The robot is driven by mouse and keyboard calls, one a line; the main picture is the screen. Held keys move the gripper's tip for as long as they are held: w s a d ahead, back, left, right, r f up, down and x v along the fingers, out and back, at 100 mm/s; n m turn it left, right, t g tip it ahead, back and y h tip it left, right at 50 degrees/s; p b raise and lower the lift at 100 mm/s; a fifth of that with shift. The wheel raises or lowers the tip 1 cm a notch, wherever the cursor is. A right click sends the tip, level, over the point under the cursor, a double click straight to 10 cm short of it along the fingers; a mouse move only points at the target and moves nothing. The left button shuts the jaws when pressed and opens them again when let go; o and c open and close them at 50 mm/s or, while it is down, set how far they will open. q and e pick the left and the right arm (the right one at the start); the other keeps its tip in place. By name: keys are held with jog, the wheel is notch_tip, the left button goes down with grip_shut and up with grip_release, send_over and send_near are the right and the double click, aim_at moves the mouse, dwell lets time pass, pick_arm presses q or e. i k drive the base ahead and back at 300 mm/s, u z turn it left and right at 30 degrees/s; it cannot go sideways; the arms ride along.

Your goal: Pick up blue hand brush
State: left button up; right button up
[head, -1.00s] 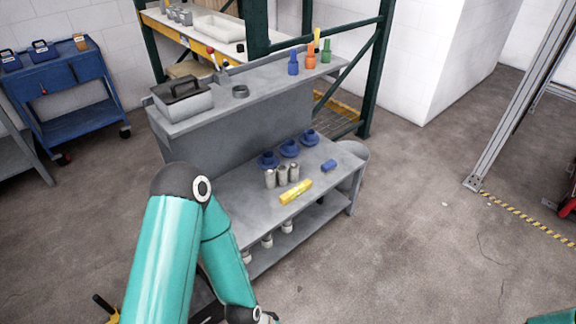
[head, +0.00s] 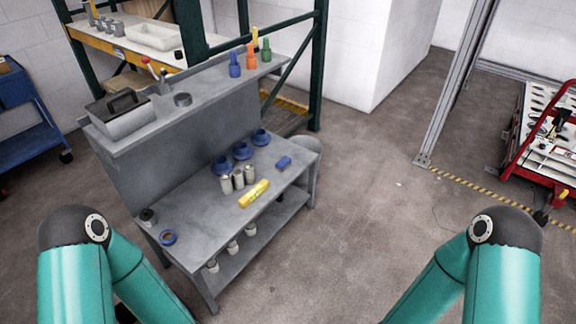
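A small blue block-like object (head: 283,162) lies on the lower top of the grey workbench (head: 205,205), near its right end; it may be the blue hand brush, but it is too small to tell. A yellow object (head: 254,193) lies in front of it, apart. My two teal arms show at the lower left and lower right. Both grippers are below the picture and out of view.
Several blue round parts (head: 222,165) and grey cylinders (head: 226,184) stand beside the yellow object. The upper shelf holds a grey toolbox (head: 121,114) and coloured bottles (head: 234,66). A metal post (head: 449,95) and a red cart (head: 510,160) stand right. Floor between is clear.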

aim_at(281, 166)
jog(key=z, duration=0.7)
jog(key=i, duration=2.8)
jog(key=u, duration=0.65)
jog(key=k, duration=0.7)
jog(key=u, duration=0.25)
jog(key=i, duration=0.75)
jog(key=z, duration=0.05)
